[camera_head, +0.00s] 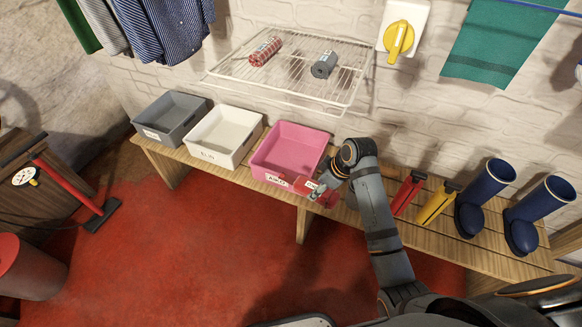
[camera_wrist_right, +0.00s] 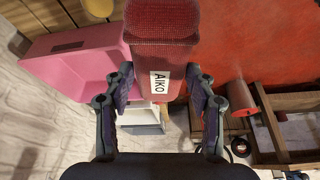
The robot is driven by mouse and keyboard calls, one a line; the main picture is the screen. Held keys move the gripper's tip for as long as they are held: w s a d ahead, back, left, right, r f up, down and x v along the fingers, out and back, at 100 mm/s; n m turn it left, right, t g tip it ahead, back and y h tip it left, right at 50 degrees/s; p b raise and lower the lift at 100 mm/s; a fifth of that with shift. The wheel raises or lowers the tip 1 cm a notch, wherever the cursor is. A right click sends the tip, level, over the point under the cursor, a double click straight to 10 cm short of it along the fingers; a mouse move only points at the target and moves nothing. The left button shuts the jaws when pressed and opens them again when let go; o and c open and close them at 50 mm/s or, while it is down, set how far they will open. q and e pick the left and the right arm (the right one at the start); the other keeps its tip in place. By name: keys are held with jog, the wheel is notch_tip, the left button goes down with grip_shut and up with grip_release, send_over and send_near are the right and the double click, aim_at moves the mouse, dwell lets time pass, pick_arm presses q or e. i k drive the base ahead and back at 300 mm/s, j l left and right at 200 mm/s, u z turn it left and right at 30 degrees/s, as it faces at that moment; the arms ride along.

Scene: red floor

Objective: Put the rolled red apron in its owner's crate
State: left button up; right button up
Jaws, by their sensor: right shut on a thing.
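The rolled red apron (camera_wrist_right: 160,50) has a white name tag reading AIKO in the right wrist view. My right gripper (camera_head: 316,189) is shut on it; the apron also shows in the head view (camera_head: 303,184), at the front right corner of the pink crate (camera_head: 308,137). The pink crate's front label seems to read AIKO, and the crate looks empty. It shows at the left in the right wrist view (camera_wrist_right: 65,68). The apron is outside the crate's opening; its exact height is hard to tell. My left gripper is out of view.
An empty white crate (camera_head: 205,151) and grey crate (camera_head: 157,133) stand left on the wooden bench (camera_head: 302,213). Red (camera_head: 407,193) and yellow (camera_head: 437,204) tools and blue boots (camera_head: 485,183) are right. A wire shelf (camera_head: 232,72) above holds a red patterned roll (camera_head: 265,51) and grey roll (camera_head: 325,64).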

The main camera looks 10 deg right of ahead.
aim_at(290, 162)
jog(key=i, duration=0.95)
